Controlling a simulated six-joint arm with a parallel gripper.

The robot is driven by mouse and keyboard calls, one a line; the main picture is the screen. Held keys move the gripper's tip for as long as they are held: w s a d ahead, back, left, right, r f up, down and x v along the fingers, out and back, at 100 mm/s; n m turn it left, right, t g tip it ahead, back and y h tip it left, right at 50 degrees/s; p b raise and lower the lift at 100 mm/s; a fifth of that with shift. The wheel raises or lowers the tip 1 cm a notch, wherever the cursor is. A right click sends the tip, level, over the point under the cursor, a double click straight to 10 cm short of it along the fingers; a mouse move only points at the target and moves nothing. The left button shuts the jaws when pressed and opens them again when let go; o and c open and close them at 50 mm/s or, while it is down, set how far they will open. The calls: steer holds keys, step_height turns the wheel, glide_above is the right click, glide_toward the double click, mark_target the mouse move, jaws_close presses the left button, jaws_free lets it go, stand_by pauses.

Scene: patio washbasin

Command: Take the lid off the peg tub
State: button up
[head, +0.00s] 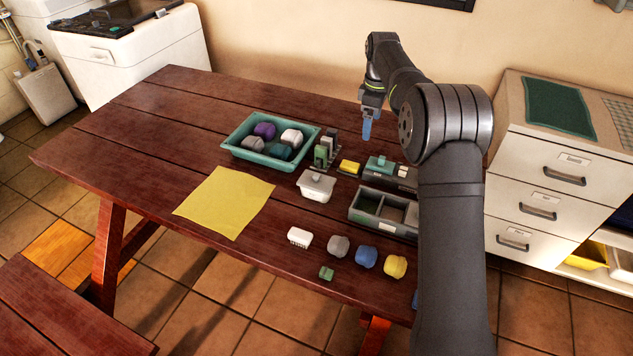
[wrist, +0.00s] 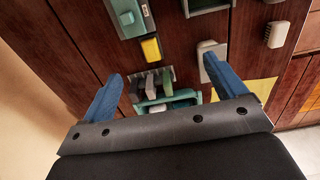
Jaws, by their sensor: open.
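The peg tub (head: 315,191) is a small white tub on the wooden table, with its lid (head: 318,180) on top and a grey knob on the lid. In the wrist view the tub (wrist: 211,52) is partly hidden by the right-hand finger. My gripper (head: 366,130) is open and empty, its blue fingers pointing down well above the table, behind and to the right of the tub in the head view. The wrist view shows both blue fingers of the gripper (wrist: 163,85) spread apart with nothing between them; the rack appears far below the gap.
A teal tray (head: 241,155) of rolled cloths, a small upright rack (head: 325,152), a yellow block (head: 349,167) and a grey divided box (head: 368,217) surround the tub. A yellow cloth (head: 225,200) lies left. A white brush (head: 299,238) and several rolls are in front.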

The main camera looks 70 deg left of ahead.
glide_above(316, 175)
steer(key=f, duration=1)
steer(key=shift+w+a+f, duration=0.2)
steer(key=shift+w+f, duration=0.05)
steer(key=shift+f, duration=0.1)
steer(key=shift+s+d+f, duration=0.1)
steer(key=shift+d+f, duration=0.05)
steer(key=shift+f, duration=1.35)
steer(key=shift+s+d+f, duration=0.1)
steer(key=shift+f, duration=1.4)
steer(key=shift+c, duration=0.2)
steer(key=c, duration=1)
